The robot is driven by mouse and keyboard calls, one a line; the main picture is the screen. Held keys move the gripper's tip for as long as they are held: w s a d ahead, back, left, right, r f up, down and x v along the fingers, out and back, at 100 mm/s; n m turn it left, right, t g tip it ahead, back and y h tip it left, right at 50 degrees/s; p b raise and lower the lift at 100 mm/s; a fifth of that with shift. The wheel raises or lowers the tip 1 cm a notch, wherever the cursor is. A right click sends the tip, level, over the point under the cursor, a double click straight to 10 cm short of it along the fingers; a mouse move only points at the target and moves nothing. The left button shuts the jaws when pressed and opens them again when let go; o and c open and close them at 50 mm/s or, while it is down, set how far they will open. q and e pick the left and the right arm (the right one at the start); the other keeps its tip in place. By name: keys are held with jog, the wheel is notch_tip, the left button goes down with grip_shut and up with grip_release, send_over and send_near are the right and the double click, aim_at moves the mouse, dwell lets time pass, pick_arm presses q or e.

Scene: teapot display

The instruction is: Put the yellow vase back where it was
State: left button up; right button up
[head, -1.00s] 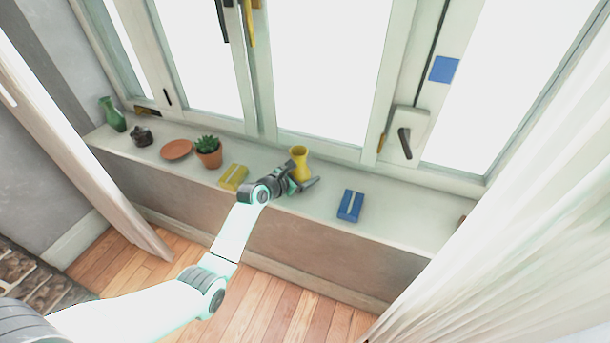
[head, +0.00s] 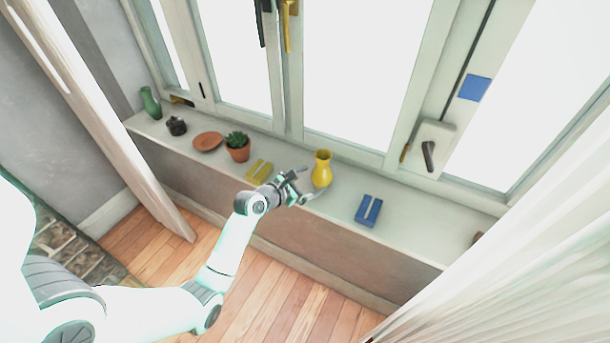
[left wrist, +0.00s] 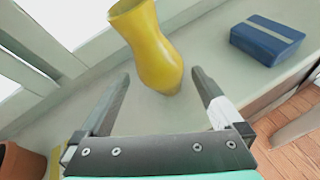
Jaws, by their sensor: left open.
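The yellow vase (head: 321,170) stands upright on the windowsill (head: 420,217), between a yellow box and a blue box. It also shows in the left wrist view (left wrist: 153,50), just past and between the fingertips. My left gripper (head: 309,184) is open and empty, low over the sill just in front of the vase. My right gripper is not in view.
The blue box (head: 368,210) lies right of the vase and the yellow box (head: 259,170) left. Further left are a potted succulent (head: 237,147), a terracotta saucer (head: 208,141), a dark small pot (head: 176,126) and a green vase (head: 150,102). A curtain (head: 540,200) hangs at the right.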

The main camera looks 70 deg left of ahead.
aim_at(316, 178)
pick_arm(q)
jog(key=shift+p+v, duration=0.3)
jog(key=shift+v, duration=1.25)
jog(key=w+d+r+m+t+h, duration=0.1)
jog(key=w+d+r+m+t, duration=0.3)
jog(key=r+m, duration=0.45)
jog(key=w+d+r+m+t, duration=0.1)
jog(key=w+d+r+m, duration=0.4)
jog(key=r, duration=0.7)
jog(key=w+d+r+m+t+h, duration=0.1)
jog(key=w+d+r+m+t, duration=0.2)
jog(key=d+r+m, duration=0.55)
jog(key=s+d+r+m+t+h, duration=0.2)
jog(key=s+d+r+m, duration=0.25)
jog(key=r, duration=0.35)
jog(key=s+d+r+m+t+h, duration=0.25)
jog(key=d+r+m, duration=0.35)
jog(key=r, duration=0.3)
jog(key=s+d+r+m+t+h, duration=0.1)
jog(key=s+d+r+m+t, duration=0.2)
jog(key=s+d+r+m, duration=0.4)
notch_tip(316, 178, up, 38)
jog(key=w+a+n+p, duration=0.1)
jog(key=w+a+p, duration=0.1)
jog(key=p, duration=3.5)
jog(key=shift+w, duration=0.3)
